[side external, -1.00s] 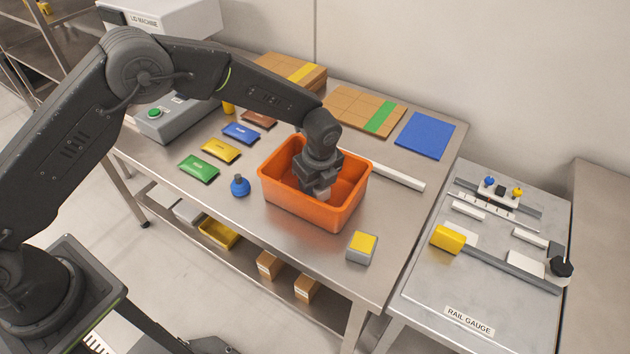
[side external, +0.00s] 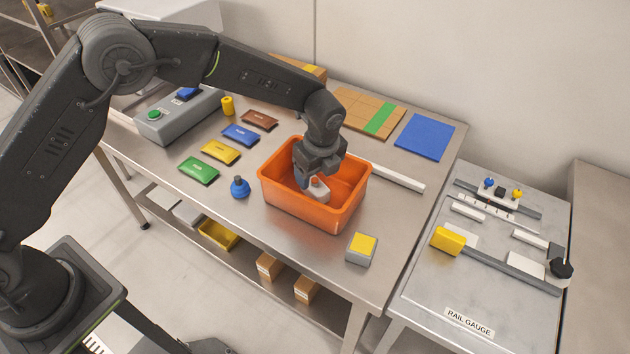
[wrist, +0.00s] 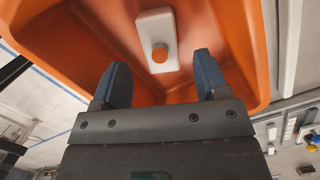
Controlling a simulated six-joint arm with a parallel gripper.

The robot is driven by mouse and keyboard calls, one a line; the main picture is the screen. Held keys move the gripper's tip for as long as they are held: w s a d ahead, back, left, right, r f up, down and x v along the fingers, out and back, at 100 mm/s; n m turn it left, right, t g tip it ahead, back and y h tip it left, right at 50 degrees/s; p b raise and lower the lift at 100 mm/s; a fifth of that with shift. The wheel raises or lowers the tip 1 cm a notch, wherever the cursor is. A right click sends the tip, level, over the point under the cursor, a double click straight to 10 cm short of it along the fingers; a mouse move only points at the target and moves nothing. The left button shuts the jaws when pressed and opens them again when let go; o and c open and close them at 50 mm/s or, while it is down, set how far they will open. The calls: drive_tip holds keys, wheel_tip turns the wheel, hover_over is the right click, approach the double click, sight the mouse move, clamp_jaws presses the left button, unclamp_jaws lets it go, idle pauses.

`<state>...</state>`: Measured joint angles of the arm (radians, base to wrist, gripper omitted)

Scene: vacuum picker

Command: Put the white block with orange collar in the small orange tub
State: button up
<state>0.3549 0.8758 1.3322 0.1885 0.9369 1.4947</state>
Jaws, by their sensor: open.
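The white block with orange collar (side external: 319,188) is inside the small orange tub (side external: 288,203). In the wrist view the white block (wrist: 157,25) lies on the floor of the tub (wrist: 95,30), with its round orange part facing the camera. My gripper (side external: 307,180) is low over the tub opening, next to the block. In the wrist view its two blue-grey fingers (wrist: 159,75) are apart with nothing between them, and the block is beyond their tips. The gripper partly hides the block and the tub's inside in the side view.
A grey block with a yellow top (side external: 361,248) stands right of the tub in front. A blue knobbed piece (side external: 240,187) and several coloured packets (side external: 220,152) lie to its left. A white bar (side external: 398,178) lies behind it. A rail gauge table (side external: 480,250) stands at right.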

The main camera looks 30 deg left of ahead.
wheel_tip(320, 180, up, 8)
drive_tip(key=d+f, duration=0.1)
wheel_tip(320, 180, up, 8)
drive_tip(key=r+n, duration=0.1)
drive_tip(key=n, duration=0.3)
hover_over(320, 190)
drive_tip(key=s+a, duration=0.3)
drive_tip(key=a, duration=0.2)
drive_tip(key=s+a+r+n+t+h, duration=0.1)
drive_tip(key=s+a+r+n+t, duration=0.1)
drive_tip(key=s+a+r+n, duration=0.5)
drive_tip(key=s+a+n+t, duration=0.1)
drive_tip(key=s+a+n, duration=0.1)
drive_tip(key=s+n, duration=0.3)
drive_tip(key=s+a+n+t, duration=0.2)
drive_tip(key=s+n, duration=0.4)
drive_tip(key=s, duration=0.7)
drive_tip(key=shift+s+a+r+h, duration=0.2)
drive_tip(key=shift+a+h, duration=0.1)
drive_tip(key=shift+a, duration=0.15)
